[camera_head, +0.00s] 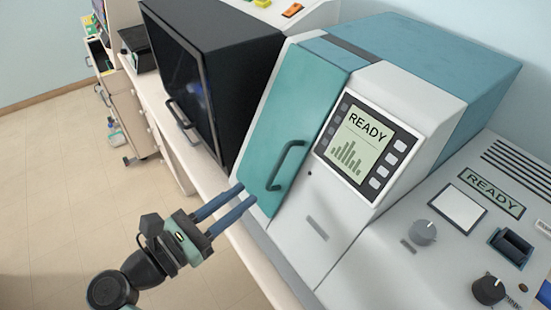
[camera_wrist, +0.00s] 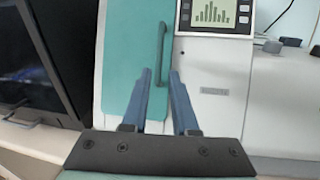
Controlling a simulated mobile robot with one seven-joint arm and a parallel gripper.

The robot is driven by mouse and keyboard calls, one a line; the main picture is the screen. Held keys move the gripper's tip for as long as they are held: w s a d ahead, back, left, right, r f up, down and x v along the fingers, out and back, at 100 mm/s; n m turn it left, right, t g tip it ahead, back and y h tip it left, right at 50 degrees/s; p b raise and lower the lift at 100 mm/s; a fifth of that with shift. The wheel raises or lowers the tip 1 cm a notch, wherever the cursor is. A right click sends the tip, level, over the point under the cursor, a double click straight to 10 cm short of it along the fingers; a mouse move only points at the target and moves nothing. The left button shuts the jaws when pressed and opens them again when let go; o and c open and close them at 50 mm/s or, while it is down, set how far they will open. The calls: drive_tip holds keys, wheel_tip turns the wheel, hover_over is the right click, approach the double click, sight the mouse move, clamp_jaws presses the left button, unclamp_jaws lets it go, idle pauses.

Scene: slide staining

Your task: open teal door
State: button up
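The teal door (camera_head: 290,115) is shut on the front of a white and teal machine. It has a dark teal bar handle (camera_head: 287,166) on its right side. In the wrist view the door (camera_wrist: 128,50) fills the middle left, with the handle (camera_wrist: 162,52) upright ahead of the fingers. My gripper (camera_head: 248,194) is open, its two blue fingers apart and pointing at the lower part of the door, below and left of the handle. In the wrist view my gripper (camera_wrist: 160,74) has its fingertips on either side of the handle's lower end. I cannot tell whether they touch it.
A black cabinet (camera_head: 205,75) with a dark glass front and its own handle stands left of the door. The screen (camera_head: 358,148) reading READY is right of it. A white panel with knobs (camera_head: 422,232) lies farther right.

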sight(274, 172)
drive_tip(key=p+x, duration=0.3)
drive_tip(key=x, duration=0.6)
drive_tip(key=shift+w+d, duration=0.2)
drive_tip(key=shift+w, duration=0.1)
drive_tip(key=shift+c, duration=0.3)
clamp_jaws()
idle(0.6)
